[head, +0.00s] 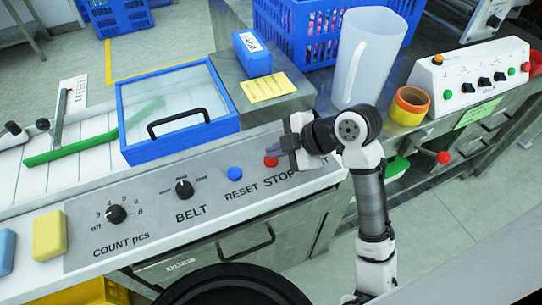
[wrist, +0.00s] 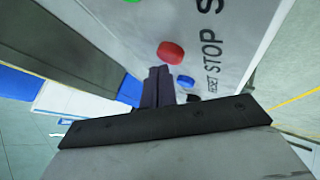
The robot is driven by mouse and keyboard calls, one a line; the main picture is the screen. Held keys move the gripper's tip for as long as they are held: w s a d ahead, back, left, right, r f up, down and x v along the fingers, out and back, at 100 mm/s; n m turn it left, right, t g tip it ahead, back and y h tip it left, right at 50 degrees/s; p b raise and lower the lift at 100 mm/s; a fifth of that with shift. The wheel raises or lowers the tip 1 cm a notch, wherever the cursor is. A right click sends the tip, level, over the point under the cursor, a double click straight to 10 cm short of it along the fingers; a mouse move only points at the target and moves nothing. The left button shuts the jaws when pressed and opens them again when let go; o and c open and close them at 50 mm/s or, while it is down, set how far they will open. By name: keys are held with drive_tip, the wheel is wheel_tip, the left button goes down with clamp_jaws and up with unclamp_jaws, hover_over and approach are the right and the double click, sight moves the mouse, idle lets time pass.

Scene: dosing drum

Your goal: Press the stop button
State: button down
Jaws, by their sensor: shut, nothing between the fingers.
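The red stop button (head: 271,161) is on the grey control panel (head: 140,222), above the printed word STOP. In the wrist view the red button (wrist: 171,52) stands just beyond my fingertips, slightly to their right. My gripper (head: 274,151) is shut and empty, with its fingers close to the red button. In the wrist view the shut fingers (wrist: 159,72) point towards the panel. I cannot tell whether they touch the button. The blue RESET button (head: 235,173) sits left of the red one and also shows in the wrist view (wrist: 186,80).
The BELT knob (head: 184,188) and COUNT knob (head: 116,214) are further left on the panel. A blue-framed clear lid (head: 178,112), a blue box (head: 252,55) and a yellow note (head: 268,86) lie behind. A pitcher (head: 367,55) and tape rolls (head: 409,105) stand right.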

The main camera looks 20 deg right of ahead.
sight(276, 160)
drive_tip(key=shift+r, duration=0.3)
drive_tip(key=shift+r+p, duration=1.55)
drive_tip(key=shift+r, duration=1.05)
drive_tip(key=shift+f, duration=0.1)
